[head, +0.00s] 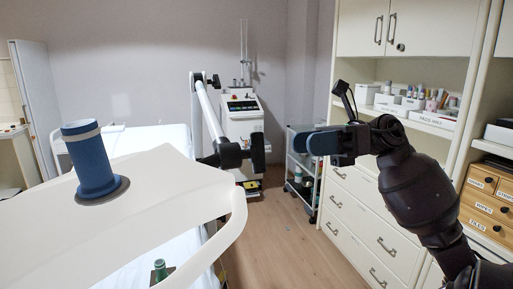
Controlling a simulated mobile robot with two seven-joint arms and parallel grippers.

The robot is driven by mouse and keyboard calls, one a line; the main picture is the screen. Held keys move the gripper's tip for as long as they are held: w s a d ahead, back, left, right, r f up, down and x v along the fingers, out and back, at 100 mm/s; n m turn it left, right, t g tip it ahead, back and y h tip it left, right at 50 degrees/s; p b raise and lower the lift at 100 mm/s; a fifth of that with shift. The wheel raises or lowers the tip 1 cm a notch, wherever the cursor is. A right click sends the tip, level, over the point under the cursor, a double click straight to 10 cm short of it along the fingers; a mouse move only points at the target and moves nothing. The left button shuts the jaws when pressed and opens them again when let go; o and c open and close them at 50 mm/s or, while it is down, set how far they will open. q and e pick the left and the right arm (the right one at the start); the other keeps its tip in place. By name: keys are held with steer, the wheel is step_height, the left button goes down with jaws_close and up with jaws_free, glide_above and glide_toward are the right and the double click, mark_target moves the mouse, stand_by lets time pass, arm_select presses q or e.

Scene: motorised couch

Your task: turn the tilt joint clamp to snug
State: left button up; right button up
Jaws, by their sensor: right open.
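A black joint (230,154) sits at the lower end of a white tubular arm (210,108). A black knob (257,153) stands out on its right side; this looks like the tilt joint clamp. How tight it is cannot be told. My right gripper (304,143) comes in from the right at about the knob's height. It is open, empty and points left, with a gap in the picture between it and the knob. My left gripper is not in view.
A white panel (150,187) with a curved rail and an upright blue cylinder (92,165) fills the left foreground. A couch (130,142) lies behind it. A white machine (242,125) and trolley (301,165) stand behind. Drawers (350,215) are at the right; floor between is clear.

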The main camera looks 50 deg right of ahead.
mark_target(264, 148)
steer(key=p+x, duration=0.1)
steer(key=x, duration=0.8)
steer(key=shift+w+a, duration=0.15)
steer(key=shift+a, duration=0.15)
steer(key=shift+r, duration=0.1)
jaws_close()
